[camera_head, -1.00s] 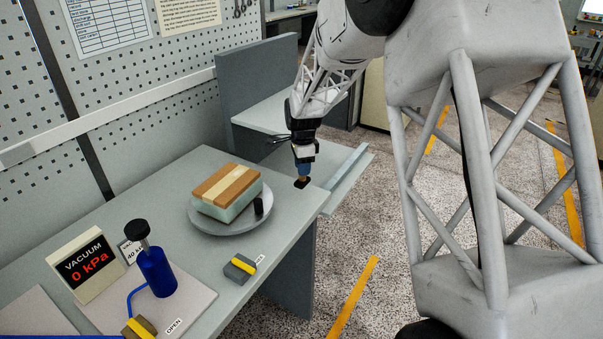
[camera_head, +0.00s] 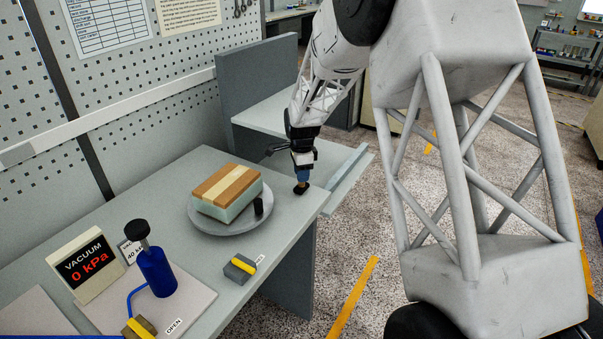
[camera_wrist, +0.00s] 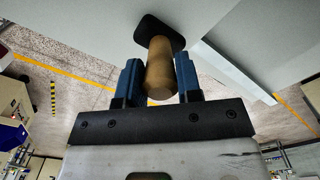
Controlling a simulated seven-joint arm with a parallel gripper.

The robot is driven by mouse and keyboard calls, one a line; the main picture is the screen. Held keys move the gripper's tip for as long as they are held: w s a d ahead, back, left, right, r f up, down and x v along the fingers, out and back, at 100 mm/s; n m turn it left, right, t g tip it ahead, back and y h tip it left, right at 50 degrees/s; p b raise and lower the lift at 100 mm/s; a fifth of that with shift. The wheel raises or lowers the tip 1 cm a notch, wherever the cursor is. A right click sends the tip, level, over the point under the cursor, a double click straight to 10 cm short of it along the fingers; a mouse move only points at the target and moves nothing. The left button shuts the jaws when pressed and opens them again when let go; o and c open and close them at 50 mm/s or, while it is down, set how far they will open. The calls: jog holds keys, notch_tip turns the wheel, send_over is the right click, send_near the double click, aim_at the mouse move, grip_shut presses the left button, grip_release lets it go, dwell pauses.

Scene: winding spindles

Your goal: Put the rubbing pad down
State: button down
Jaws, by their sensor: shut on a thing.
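The rubbing pad is a small black pad with a wooden handle; its dark base (camera_head: 301,189) is at the right end of the bench, right of the turntable. My gripper (camera_head: 302,174) is upright above it, shut on the handle. In the wrist view, the tan handle of the rubbing pad (camera_wrist: 160,70) sits between the two blue fingers of my gripper (camera_wrist: 159,78). The black base is at or just above the bench top (camera_head: 283,215); I cannot tell for certain whether it touches.
A round grey turntable (camera_head: 225,227) carries a striped wooden block (camera_head: 227,185) and a dark post (camera_head: 258,206). A grey box with a yellow lever (camera_head: 240,267) is at the bench front. A vacuum gauge (camera_head: 87,265) and blue pump (camera_head: 156,270) stand at left.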

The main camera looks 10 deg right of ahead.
jog(key=shift+f, duration=0.15)
jog(key=c, duration=0.8)
grip_release()
notch_tip(320, 180, up, 12)
jog(key=shift+r, duration=0.15)
dwell(0.7)
